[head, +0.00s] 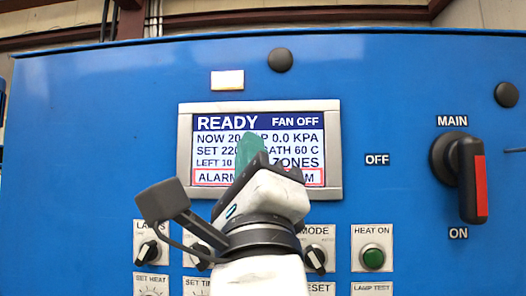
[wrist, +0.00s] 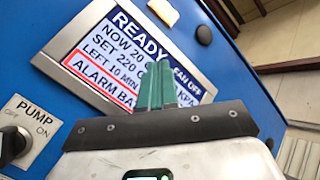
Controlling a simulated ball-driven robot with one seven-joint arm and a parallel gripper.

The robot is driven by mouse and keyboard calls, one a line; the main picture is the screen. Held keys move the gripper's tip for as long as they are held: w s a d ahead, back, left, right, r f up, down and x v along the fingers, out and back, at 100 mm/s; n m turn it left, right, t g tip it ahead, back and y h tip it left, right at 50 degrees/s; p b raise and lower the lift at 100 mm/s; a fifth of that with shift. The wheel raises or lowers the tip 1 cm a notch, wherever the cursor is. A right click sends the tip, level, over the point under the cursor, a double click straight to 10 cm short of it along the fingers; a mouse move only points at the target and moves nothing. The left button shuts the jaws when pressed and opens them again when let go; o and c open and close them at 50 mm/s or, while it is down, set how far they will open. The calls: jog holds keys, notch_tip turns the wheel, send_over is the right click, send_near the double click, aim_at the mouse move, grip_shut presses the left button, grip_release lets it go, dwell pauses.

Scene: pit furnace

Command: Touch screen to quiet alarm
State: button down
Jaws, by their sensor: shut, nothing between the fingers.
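The screen (head: 225,138) is set in a grey frame on the blue panel and reads READY, FAN OFF. It also shows, tilted, in the wrist view (wrist: 118,48). Along its bottom edge runs a red-outlined alarm strip (head: 212,177), which begins "ALARM BA" in the wrist view (wrist: 98,80). My gripper (head: 250,142) is shut and empty, its green fingertips together in front of the screen's middle. They also show in the wrist view (wrist: 157,78). The fingers and wrist hide the middle of the strip and of several text lines. I cannot tell whether the tips touch the screen.
Below the screen are several knobs, a MODE knob (head: 315,257) and a green HEAT ON button (head: 373,257). A large MAIN switch (head: 459,177) with a red handle face juts out at right. A PUMP knob (wrist: 14,143) is at the wrist view's left.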

jog(key=shift+w, duration=0.55)
jog(key=shift+w+b, duration=0.2)
jog(key=shift+b, duration=0.2)
dwell(1.4)
jog(key=shift+w, duration=0.2)
jog(key=shift+w+b, duration=0.25)
jog(key=shift+b, duration=0.1)
dwell(0.5)
jog(key=shift+s, duration=0.1)
jog(key=shift+s+b, duration=0.35)
jog(key=shift+s, duration=0.2)
jog(key=s+b, duration=0.1)
jog(key=s, duration=0.4)
dwell(0.6)
